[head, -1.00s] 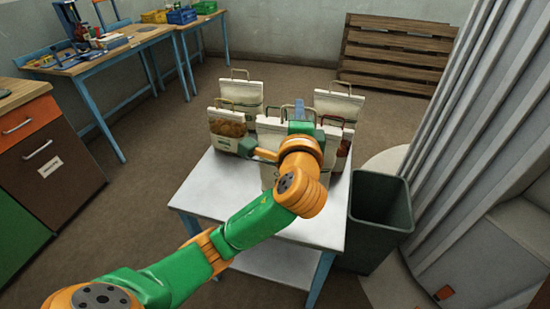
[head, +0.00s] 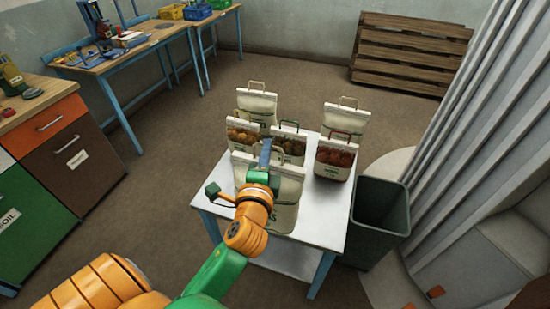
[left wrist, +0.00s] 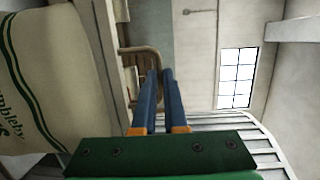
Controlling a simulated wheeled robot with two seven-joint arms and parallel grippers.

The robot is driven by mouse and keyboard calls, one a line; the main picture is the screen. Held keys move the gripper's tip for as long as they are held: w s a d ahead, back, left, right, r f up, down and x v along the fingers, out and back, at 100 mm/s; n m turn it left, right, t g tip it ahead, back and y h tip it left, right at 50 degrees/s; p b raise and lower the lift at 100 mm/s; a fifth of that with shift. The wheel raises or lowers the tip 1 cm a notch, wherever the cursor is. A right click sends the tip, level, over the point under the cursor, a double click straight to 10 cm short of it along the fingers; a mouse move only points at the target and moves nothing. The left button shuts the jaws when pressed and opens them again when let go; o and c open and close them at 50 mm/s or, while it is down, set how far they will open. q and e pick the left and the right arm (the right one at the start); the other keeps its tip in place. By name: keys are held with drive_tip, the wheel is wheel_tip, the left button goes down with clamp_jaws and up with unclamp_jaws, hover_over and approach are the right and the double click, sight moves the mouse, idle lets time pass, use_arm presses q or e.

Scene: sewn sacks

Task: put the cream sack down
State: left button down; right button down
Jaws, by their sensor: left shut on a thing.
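The cream sack (head: 286,190) is at the front of the white table in the head view, partly hidden by my left arm. My left gripper (head: 265,152) is at its top edge, shut on its handle. In the left wrist view the blue fingers (left wrist: 160,90) are close together at a brown handle (left wrist: 140,60). A cream sack side with green stripes and lettering (left wrist: 45,75) fills the left of that view. The sack looks about upright; I cannot tell whether its base touches the table. My right gripper is not in view.
A dark bin (head: 380,210) stands right of the table. The table's front right is bare.

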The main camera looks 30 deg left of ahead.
use_arm(q)
drive_tip(key=x, duration=0.3)
drive_tip(key=shift+a+f, duration=0.15)
drive_tip(key=shift+f, duration=0.25)
drive_tip(key=w+a+f+b, duration=0.5)
drive_tip(key=w+f+b, duration=0.3)
drive_tip(key=f+b, duration=0.3)
drive_tip(key=shift+b, duration=1.1)
drive_tip(key=c, duration=1.2)
unclamp_jaws()
drive_tip(key=shift+f, duration=0.3)
drive_tip(key=shift+c, duration=0.2)
drive_tip(key=shift+o, duration=1.3)
drive_tip(key=shift+s+r, duration=0.1)
drive_tip(key=shift+s, duration=0.05)
